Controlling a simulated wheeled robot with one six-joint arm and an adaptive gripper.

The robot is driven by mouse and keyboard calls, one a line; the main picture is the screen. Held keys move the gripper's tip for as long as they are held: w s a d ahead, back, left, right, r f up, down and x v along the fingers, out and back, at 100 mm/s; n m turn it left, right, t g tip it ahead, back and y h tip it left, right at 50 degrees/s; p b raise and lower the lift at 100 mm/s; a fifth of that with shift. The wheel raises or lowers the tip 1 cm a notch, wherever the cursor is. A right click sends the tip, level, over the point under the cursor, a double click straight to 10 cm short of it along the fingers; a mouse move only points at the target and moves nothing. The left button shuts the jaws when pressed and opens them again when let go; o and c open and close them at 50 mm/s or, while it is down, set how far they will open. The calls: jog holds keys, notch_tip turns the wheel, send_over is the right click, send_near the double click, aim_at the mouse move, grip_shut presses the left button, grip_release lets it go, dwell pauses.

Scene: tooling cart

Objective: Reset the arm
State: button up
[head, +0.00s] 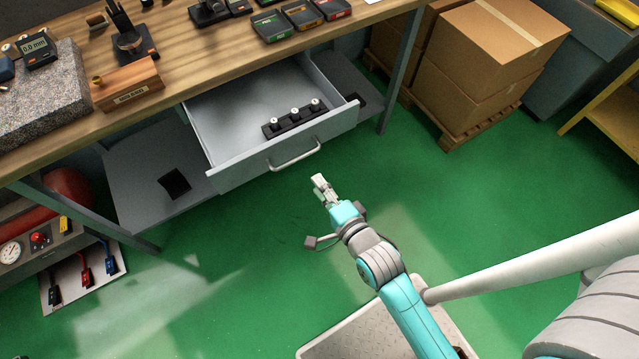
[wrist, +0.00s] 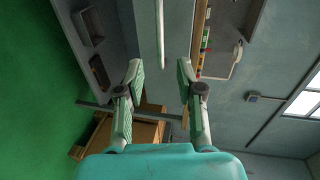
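My gripper (head: 319,183) is in front of the workbench, a little below and right of the drawer handle (head: 295,155) in the head view. It looks apart from the handle. In the wrist view my gripper (wrist: 160,73) has its two fingers spread, with nothing between them. The grey drawer (head: 228,115) under the bench is pulled open. Inside it, near the front, lies a black rack (head: 283,128) with several light-topped pieces. A pale bar (wrist: 160,35) shows ahead of the fingers in the wrist view; I cannot tell surely whether it is the handle.
The wooden bench top (head: 180,50) carries a granite block (head: 45,95), a wooden block (head: 127,84) and several dark trays. Cardboard boxes (head: 485,50) stand on a pallet at the back right. A panel with a gauge (head: 12,252) stands at left. Green floor around my arm is clear.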

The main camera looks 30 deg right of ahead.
dwell(0.4)
jog(key=s+r+n, duration=0.3)
jog(key=s+n, duration=0.6)
jog(key=s, duration=0.4)
jog(key=s+r+n, duration=0.4)
jog(key=s+n, duration=0.5)
jog(key=s, duration=0.4)
jog(key=shift+s+a+g, duration=0.15)
jog(key=shift+s+g, duration=0.15)
jog(key=shift+g, duration=0.1)
